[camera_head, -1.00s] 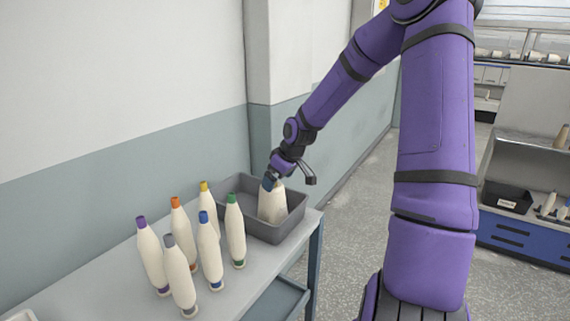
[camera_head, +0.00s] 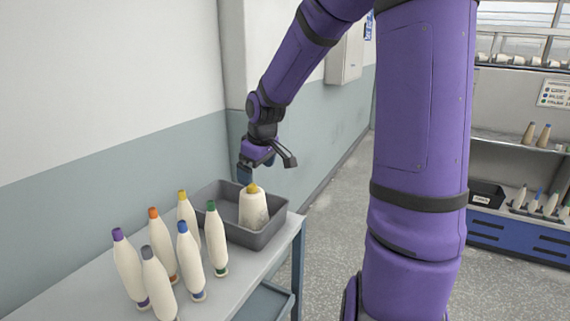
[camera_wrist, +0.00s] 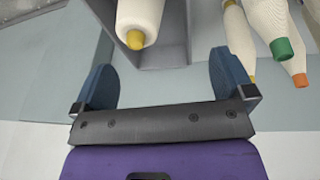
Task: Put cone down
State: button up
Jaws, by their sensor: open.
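A cream cone (camera_head: 253,210) with a yellow tip stands in the grey tray (camera_head: 268,238), tip up, leaning slightly if at all. My gripper (camera_head: 245,172) is open and empty, just above and behind the tip, apart from it. In the wrist view the two blue fingers of my gripper (camera_wrist: 165,75) are spread wide, with nothing between them. The cone's yellow tip (camera_wrist: 135,40) lies beyond the fingers there. The cone's base is hidden by the tray wall.
Several cream bobbins with coloured tips, such as the green-tipped one (camera_head: 215,240), stand on the table (camera_head: 85,295) left of the tray. A grey wall is close behind. Shelves with more bobbins (camera_head: 535,200) stand at the right.

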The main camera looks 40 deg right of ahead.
jog(key=s+a+r+m, duration=0.1)
jog(key=s+a+r, duration=0.2)
jog(key=s, duration=0.5)
jog(key=s+a+r+m+t, duration=0.1)
jog(key=s+a+r, duration=0.3)
jog(key=s+r, duration=0.2)
jog(key=s+a+r+m+t, duration=0.1)
jog(key=s+a+r, duration=0.3)
jog(key=s, duration=0.7)
jog(key=shift+a+r+m, duration=0.2)
jog(key=shift+a+m, duration=0.05)
jog(key=shift+m, duration=0.05)
